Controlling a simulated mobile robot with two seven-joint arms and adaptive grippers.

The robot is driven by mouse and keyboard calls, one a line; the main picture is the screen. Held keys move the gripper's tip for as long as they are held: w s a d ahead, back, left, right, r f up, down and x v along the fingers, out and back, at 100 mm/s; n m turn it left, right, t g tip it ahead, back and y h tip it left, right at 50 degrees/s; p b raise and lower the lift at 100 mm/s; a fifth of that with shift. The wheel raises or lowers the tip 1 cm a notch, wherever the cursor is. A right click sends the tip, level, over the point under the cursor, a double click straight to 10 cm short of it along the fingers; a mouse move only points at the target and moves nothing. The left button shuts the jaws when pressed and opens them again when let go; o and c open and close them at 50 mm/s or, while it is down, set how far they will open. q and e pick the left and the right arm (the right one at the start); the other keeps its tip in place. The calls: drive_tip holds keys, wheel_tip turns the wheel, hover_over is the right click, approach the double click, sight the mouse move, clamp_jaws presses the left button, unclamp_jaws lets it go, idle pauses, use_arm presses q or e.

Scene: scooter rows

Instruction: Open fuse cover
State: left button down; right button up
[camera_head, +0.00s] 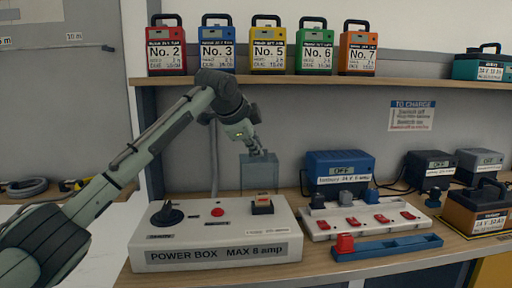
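The power box (215,254) is a white unit on the wooden bench, labelled "POWER BOX MAX 8 amp". On its top right sits a small dark fuse holder with an orange-topped fuse (262,202). A clear, see-through fuse cover (258,178) stands up behind and above the fuse. My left gripper (263,154) points down at the cover's top edge, touching it or very close. Its fingers are small and overlap the cover, so I cannot tell whether they grip it. My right gripper is out of view.
The box also carries a black knob (167,214) and a red button (217,211). To the right are a white strip with red switches (362,222), a blue tray (388,246) and a blue charger (340,171). Labelled batteries (267,50) line the shelf above.

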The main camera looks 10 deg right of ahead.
use_arm(q)
drive_tip(key=c, duration=1.9)
unclamp_jaws()
drive_tip(key=shift+r, duration=0.3)
drive_tip(key=shift+c, duration=0.2)
drive_tip(key=shift+f, duration=0.1)
drive_tip(key=v, duration=1.2)
drive_tip(key=shift+a, duration=0.1)
